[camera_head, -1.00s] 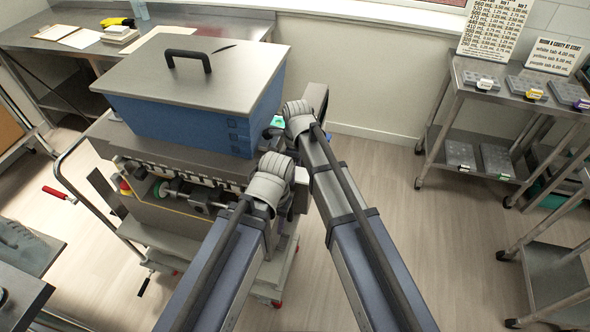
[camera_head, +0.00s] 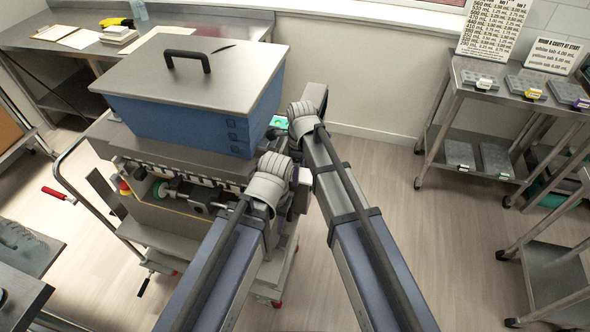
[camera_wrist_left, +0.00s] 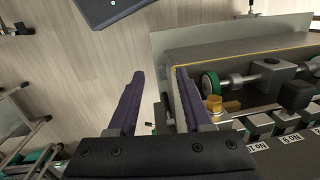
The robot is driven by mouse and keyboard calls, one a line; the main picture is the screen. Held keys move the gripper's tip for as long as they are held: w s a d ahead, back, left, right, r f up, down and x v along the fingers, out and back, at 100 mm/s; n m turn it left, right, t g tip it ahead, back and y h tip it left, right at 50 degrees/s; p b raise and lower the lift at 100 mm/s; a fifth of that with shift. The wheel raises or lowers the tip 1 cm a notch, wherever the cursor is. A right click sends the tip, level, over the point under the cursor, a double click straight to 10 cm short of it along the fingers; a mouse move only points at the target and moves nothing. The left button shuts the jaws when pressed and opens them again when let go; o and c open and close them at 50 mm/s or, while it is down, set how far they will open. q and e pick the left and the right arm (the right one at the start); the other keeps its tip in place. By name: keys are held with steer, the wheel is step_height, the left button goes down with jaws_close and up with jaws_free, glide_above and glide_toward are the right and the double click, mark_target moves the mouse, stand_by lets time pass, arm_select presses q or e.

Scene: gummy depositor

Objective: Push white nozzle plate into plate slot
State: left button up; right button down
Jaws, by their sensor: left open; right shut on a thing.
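I cannot make out the white nozzle plate or the plate slot for certain. The depositor (camera_head: 175,222) stands left of my arms, and its near side also shows in the left wrist view (camera_wrist_left: 240,50). My left gripper (camera_wrist_left: 153,98) is open, with nothing between its fingers; they point past the machine's end, over the floor. In the head view its jaws are hidden behind my left wrist. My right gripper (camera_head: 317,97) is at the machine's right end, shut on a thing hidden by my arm. A small pale and teal piece (camera_head: 279,121) shows beside my right wrist.
A blue hopper with a grey lid (camera_head: 205,72) sits on the machine. A rod with a green wheel (camera_wrist_left: 211,83) and a row of numbered labels (camera_wrist_left: 262,146) lie along its side. A cart (camera_head: 455,100) with tabbed trays stands right. The floor between is clear.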

steer(key=s+d, duration=0.3)
steer(key=d, duration=0.9)
steer(key=shift+s+d, duration=0.4)
stand_by(1.3)
steer(key=shift+r, duration=0.1)
stand_by(0.4)
steer(key=shift+a, duration=0.1)
stand_by(0.3)
steer(key=shift+w+a, duration=0.7)
steer(key=shift+a, duration=1.65)
steer(key=shift+w+a, duration=0.7)
steer(key=shift+a, duration=1.7)
steer(key=shift+w+a, duration=0.7)
steer(key=shift+a, duration=1.65)
